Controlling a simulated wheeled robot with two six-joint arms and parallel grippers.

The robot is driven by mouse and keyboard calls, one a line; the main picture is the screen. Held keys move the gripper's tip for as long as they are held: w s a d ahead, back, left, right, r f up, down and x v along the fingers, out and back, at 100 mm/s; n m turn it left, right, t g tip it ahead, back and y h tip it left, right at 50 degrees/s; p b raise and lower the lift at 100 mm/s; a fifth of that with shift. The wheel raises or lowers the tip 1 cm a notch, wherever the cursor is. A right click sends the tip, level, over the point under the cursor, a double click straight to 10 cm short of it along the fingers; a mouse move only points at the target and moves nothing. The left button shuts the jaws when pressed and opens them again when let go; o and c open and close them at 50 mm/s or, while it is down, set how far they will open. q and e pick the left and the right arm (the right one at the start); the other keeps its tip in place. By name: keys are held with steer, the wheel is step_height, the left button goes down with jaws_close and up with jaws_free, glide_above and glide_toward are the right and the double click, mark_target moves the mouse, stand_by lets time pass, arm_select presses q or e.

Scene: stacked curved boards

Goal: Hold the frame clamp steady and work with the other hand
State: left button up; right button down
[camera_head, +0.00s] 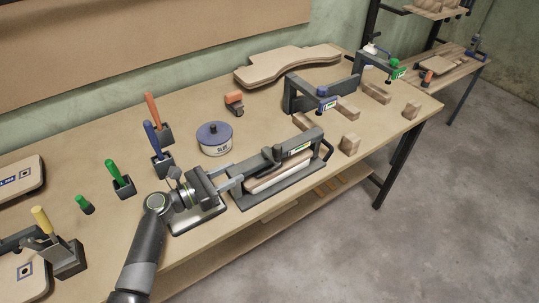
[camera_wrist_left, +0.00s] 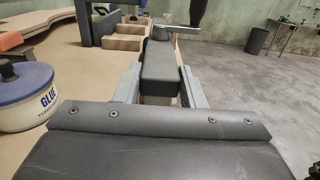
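The dark grey frame clamp (camera_head: 304,144) lies near the table's front edge with a pale curved board stack (camera_head: 279,175) inside it. A screw handle shows on its upper bar. My left gripper (camera_head: 237,176) is at the clamp's left end, its two light grey fingers pointing at the clamp. In the left wrist view the clamp's dark bar (camera_wrist_left: 160,70) lies between the fingers (camera_wrist_left: 162,90), which look spread with narrow gaps beside it. I cannot tell whether either finger touches it. My right gripper is in neither view.
A glue tub (camera_head: 214,139) stands behind the left gripper. Tool holders with orange, blue and green handles stand to the left. Another clamp (camera_head: 305,92), wooden blocks (camera_head: 349,145) and a curved board (camera_head: 287,66) lie farther back. Bare tabletop lies between them.

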arm_select(q)
steer(key=shift+c, duration=1.1)
steer(key=shift+r, duration=0.2)
steer(key=shift+c, duration=0.4)
steer(key=shift+f, duration=0.25)
steer(key=shift+s+f, duration=0.1)
steer(key=shift+f, duration=0.2)
steer(key=shift+f, duration=0.1)
steer(key=o, duration=0.3)
steer(key=c, duration=0.5)
steer(key=shift+c, duration=0.2)
